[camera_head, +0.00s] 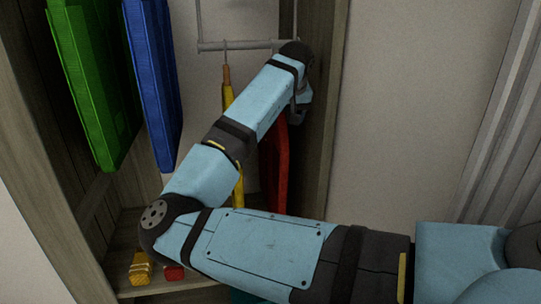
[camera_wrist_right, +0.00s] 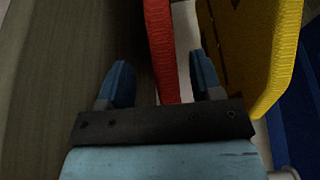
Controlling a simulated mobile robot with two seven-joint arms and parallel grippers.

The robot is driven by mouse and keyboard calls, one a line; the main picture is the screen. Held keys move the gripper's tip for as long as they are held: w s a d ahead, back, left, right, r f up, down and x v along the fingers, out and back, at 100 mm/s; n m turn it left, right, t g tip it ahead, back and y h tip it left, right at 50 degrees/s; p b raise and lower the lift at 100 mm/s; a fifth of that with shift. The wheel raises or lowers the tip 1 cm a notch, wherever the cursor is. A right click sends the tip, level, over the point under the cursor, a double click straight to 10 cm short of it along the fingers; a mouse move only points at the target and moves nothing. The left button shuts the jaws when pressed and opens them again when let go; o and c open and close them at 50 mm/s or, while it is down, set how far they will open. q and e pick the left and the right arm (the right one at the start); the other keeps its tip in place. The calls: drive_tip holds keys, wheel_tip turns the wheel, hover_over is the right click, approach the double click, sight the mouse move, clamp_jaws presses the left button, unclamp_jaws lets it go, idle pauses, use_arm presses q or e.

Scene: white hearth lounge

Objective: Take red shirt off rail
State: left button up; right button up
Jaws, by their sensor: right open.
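The red shirt (camera_head: 281,165) hangs at the right end of the wardrobe, beside the right side wall. My right arm partly covers it in the head view, including its top. In the right wrist view, my right gripper (camera_wrist_right: 163,75) is open, with one blue finger on each side of the red shirt (camera_wrist_right: 160,40). My left gripper is not in view.
A yellow shirt (camera_head: 228,92) hangs just left of the red one. Blue (camera_head: 152,80) and green (camera_head: 92,80) garments hang further left. The wooden side wall (camera_head: 325,110) is close on the right. Small yellow (camera_head: 141,268) and red (camera_head: 174,272) items lie on the wardrobe bottom.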

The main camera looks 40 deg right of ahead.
sight(283, 127)
drive_tip(key=x, duration=0.4)
drive_tip(key=shift+w+f, duration=0.15)
drive_tip(key=shift+f, duration=0.25)
drive_tip(key=shift+r, duration=0.1)
drive_tip(key=shift+c, duration=0.2)
clamp_jaws()
